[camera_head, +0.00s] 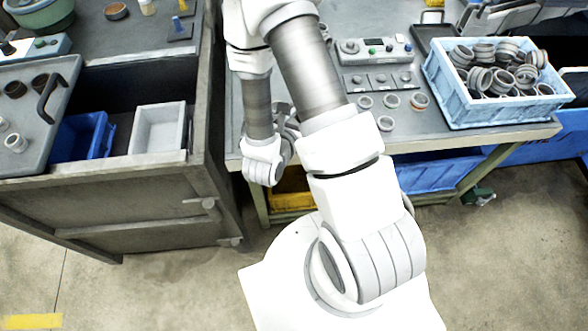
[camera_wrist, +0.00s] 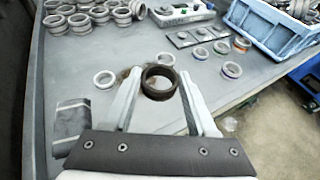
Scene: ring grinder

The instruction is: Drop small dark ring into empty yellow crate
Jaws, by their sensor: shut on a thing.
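The small dark ring (camera_wrist: 159,70) is held between the fingertips of my gripper (camera_wrist: 160,82) in the wrist view. My gripper is shut on it, with the grey table top behind and below it. How high the ring is above the table is hard to tell. In the head view my arm hides the gripper's fingers and the held ring. A yellow crate (camera_head: 291,201) shows in part under the table's front edge in the head view. My arm covers much of it, and its inside cannot be made out. It is not seen in the wrist view.
A light blue crate (camera_head: 497,113) full of rings stands on the table's right. Loose rings (camera_head: 388,101) and a control box (camera_head: 375,50) lie on the table. Blue crates (camera_head: 430,172) are under the table. A grey cabinet (camera_head: 125,205) stands left, with blue and white bins.

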